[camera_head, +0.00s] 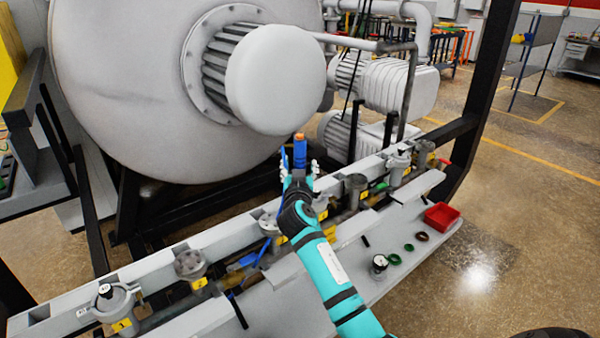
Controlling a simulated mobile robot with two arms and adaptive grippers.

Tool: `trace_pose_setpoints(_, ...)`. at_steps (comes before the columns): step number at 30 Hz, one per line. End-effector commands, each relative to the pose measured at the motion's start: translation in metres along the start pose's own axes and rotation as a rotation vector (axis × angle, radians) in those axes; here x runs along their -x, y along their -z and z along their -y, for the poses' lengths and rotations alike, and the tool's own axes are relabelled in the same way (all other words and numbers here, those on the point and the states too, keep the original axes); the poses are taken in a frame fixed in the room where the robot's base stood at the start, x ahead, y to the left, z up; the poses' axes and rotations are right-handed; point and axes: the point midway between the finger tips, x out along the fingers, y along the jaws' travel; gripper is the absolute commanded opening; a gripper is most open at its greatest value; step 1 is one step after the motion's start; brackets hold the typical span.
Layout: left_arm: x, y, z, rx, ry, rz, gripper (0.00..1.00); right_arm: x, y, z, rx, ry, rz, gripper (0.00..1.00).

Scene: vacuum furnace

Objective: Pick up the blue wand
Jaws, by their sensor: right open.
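The blue wand (300,153) shows as a short upright blue cylinder with an orange tip, behind the pipe rail and in front of the large grey furnace. My right gripper (299,174) is at the end of the teal arm that reaches up from the bottom. Its light fingers are open, one on each side of the wand's visible lower part. I cannot tell whether they touch it. The wand's lower end is hidden behind the gripper. My left gripper is not in view.
A grey rail with valves (190,264) and yellow tags runs diagonally below the furnace (140,80). On the shelf in front are a red bin (441,216), a gauge (379,263) and green and dark rings (394,259). A black frame post (484,90) stands at right.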

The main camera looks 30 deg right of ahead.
Motion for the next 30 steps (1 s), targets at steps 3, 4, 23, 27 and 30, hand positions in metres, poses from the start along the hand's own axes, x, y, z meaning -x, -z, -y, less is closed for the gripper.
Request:
trace_pose_setpoints(3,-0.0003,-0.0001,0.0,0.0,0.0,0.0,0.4,-0.0002,-0.0004,0.0002,0.0,0.0,0.0,0.59)
trace_pose_setpoints(4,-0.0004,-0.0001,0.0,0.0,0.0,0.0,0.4,-0.0001,-0.0003,0.0002,0.0,0.0,0.0,0.59)
trace_pose_setpoints(23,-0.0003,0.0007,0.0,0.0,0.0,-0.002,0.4,0.0002,-0.0003,0.0001,0.0,0.0,0.0,0.0)
trace_pose_setpoints(27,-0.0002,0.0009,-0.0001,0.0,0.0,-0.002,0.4,0.0002,0.001,0.0002,-0.001,0.0,-0.002,0.0)
trace_pose_setpoints(30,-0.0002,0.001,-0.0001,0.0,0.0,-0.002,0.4,0.0002,0.001,0.0002,-0.001,0.0,-0.002,0.0)
